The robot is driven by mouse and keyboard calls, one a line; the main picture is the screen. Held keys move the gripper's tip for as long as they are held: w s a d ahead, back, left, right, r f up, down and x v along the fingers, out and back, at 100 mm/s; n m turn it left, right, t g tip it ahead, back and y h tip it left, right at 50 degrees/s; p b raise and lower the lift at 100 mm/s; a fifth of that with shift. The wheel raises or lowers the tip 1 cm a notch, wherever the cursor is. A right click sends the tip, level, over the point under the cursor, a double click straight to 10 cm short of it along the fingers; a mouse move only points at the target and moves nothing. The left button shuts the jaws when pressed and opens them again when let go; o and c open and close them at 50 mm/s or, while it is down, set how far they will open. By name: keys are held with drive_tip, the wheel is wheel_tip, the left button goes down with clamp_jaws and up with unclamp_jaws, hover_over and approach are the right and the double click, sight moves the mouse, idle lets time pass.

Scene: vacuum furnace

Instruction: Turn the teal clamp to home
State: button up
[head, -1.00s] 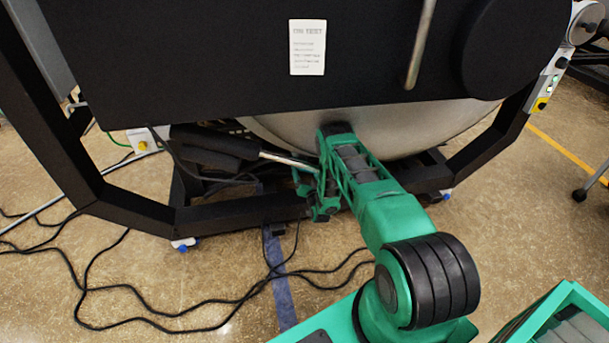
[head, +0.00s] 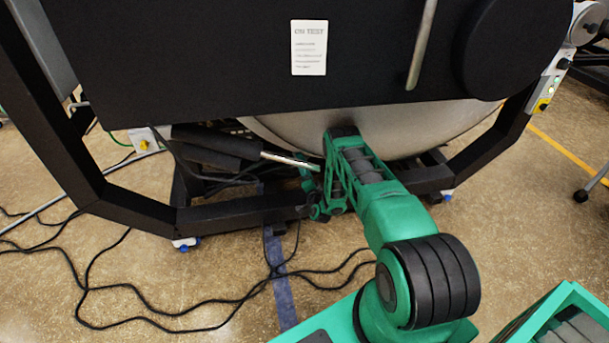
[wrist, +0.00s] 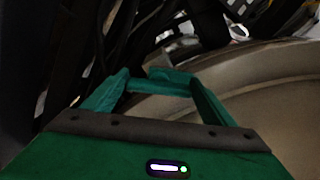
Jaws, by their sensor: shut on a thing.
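My gripper (head: 308,178) is low under the black furnace front, beside the rounded metal vessel. In the wrist view, its two green fingers (wrist: 158,86) reach forward and close in on a teal piece, which I take to be the teal clamp (wrist: 160,77). The gripper is shut on it. In the head view, the clamp is hard to tell from the green gripper parts, and my wrist hides some of that area. The clamp's exact angle cannot be read.
A silver rod (head: 288,158) from a black cylinder ends close to my gripper. The black frame (head: 240,212) runs below, and the metal vessel (head: 400,125) curves above. Black cables (head: 160,312) lie on the floor. A green-edged box (head: 570,310) stands at lower right.

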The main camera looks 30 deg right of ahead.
drive_tip(key=m, duration=0.5)
drive_tip(key=shift+d+r+m, duration=0.1)
drive_tip(key=shift+d+m, duration=0.1)
drive_tip(key=shift+m, duration=2.4)
drive_tip(key=o, duration=1)
drive_tip(key=shift+o, duration=0.2)
drive_tip(key=shift+a, duration=0.1)
drive_tip(key=v, duration=1)
drive_tip(key=shift+s, duration=0.25)
